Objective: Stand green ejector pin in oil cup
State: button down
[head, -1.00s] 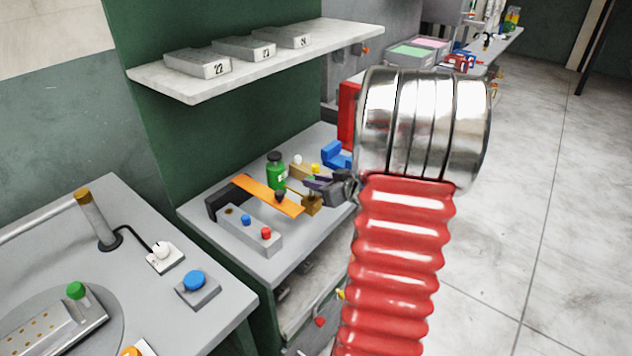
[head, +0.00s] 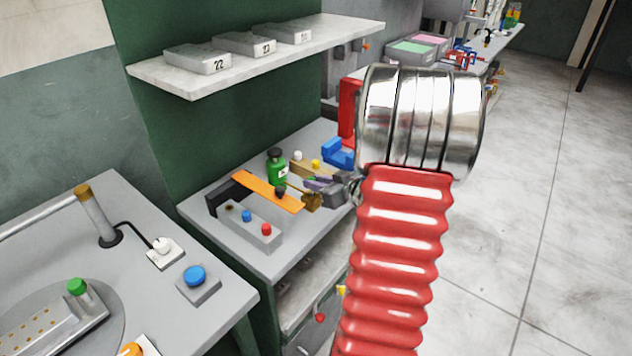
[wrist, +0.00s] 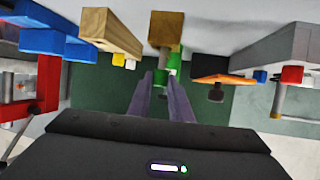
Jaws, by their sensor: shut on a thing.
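My gripper (head: 314,186) has purple-grey fingers and sits over the bench, just beside a small brown, brass-like block that looks like the oil cup (head: 312,203). In the wrist view that cup (wrist: 165,25) is straight ahead of my gripper (wrist: 166,76), beyond the fingertips. The fingers are shut on a thin thing. A bit of green between them looks like the green ejector pin (wrist: 160,78), mostly hidden by the fingers and hard to tell from the green bottle behind. I cannot tell whether the pin touches the cup.
A wooden block (head: 303,172) and a blue block (head: 338,153) are behind. A shelf (head: 300,53) overhangs the bench.

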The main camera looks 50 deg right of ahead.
jog(key=shift+f, duration=1.25)
jog(key=c, duration=1.5)
grip_release()
jog(key=shift+c, duration=0.2)
jog(key=v, duration=1.3)
jog(key=shift+s, duration=0.35)
jog(key=shift+w+a+r, duration=0.1)
jog(key=shift+r, duration=0.05)
